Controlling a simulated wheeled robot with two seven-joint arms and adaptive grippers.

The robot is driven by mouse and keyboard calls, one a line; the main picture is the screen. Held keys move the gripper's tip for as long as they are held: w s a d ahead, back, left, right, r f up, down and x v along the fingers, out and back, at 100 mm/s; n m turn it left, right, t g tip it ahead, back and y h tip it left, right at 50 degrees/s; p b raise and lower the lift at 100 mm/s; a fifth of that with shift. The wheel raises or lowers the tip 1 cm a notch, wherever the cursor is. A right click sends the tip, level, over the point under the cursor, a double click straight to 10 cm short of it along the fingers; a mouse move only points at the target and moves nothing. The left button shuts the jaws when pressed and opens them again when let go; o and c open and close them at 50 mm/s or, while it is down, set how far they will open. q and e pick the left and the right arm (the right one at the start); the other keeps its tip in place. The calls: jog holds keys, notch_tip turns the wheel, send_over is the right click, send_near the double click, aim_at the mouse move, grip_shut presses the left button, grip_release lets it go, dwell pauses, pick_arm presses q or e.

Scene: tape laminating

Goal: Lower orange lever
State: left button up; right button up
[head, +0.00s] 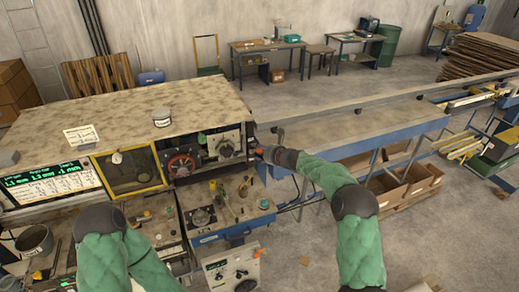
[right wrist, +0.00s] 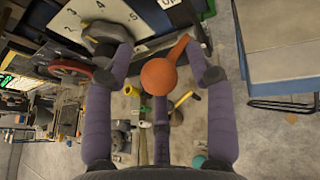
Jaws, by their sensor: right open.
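The orange lever (right wrist: 165,68) has a round knob and a short arm, and it shows in the right wrist view beside a white numbered dial plate (right wrist: 95,22). My right gripper (right wrist: 163,62) is open, with its purple fingers on either side of the lever. In the head view my right gripper (head: 262,154) is at the right end of the machine's panel, where the lever is mostly hidden. My left arm shows at lower left, but its gripper is not in view.
A red handwheel (head: 181,165) is on the panel left of my right gripper. A control console (head: 222,208) with knobs stands below it. A long blue-edged conveyor table (head: 365,122) runs off to the right. A can (head: 161,117) stands on the machine top.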

jog(key=shift+w+a+f, duration=0.15)
jog(key=shift+w, duration=0.05)
grip_shut()
dwell(0.3)
